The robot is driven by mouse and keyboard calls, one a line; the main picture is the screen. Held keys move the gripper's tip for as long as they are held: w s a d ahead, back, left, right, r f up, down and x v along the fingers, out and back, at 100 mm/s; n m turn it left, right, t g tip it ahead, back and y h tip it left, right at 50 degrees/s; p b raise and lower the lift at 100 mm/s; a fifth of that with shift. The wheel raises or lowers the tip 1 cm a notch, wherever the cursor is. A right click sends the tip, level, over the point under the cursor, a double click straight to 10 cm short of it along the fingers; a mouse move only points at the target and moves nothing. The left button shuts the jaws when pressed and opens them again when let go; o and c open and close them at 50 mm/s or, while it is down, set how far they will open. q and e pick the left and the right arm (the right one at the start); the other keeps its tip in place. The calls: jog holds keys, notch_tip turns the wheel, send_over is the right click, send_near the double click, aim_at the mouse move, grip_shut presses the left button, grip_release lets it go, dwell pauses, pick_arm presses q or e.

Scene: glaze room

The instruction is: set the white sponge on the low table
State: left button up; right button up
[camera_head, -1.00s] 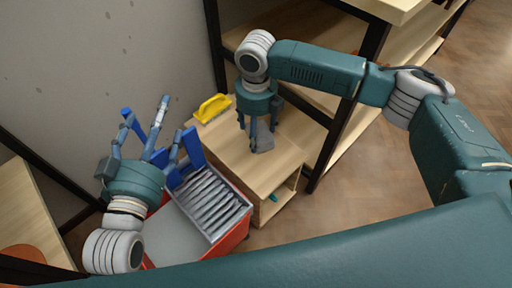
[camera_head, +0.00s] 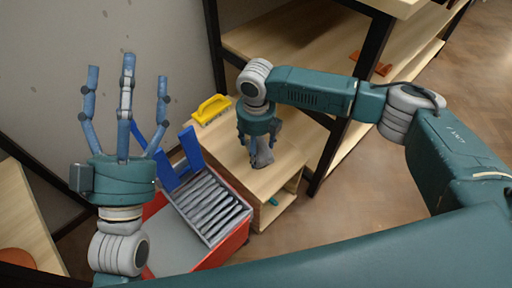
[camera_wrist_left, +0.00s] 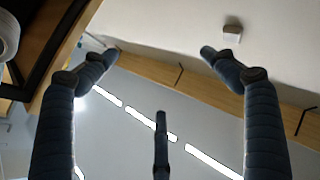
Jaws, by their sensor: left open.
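The low table (camera_head: 282,160) is pale wood and stands in the middle of the head view. My right gripper (camera_head: 259,158) points down over its top, with a small greyish piece at the fingertips. I cannot tell whether that piece is the white sponge, nor whether the fingers grip it or it rests on the table. No clearly white sponge shows elsewhere. My left gripper (camera_head: 127,85) is open and empty, fingers spread upward, left of the table. Its fingers also show in the left wrist view (camera_wrist_left: 160,115), against ceiling lights.
A yellow brush-like item (camera_head: 211,109) lies at the table's back left edge. A red bin (camera_head: 222,250) with a grey ribbed insert and blue uprights stands against the table's front left. A wooden shelf with black posts (camera_head: 345,125) stands behind and right. Floor on the right is clear.

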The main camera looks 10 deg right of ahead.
aim_at(161, 155)
jog(key=shift+f, duration=0.1)
jog(key=o, duration=1)
pick_arm(q)
jog(key=shift+f, duration=0.15)
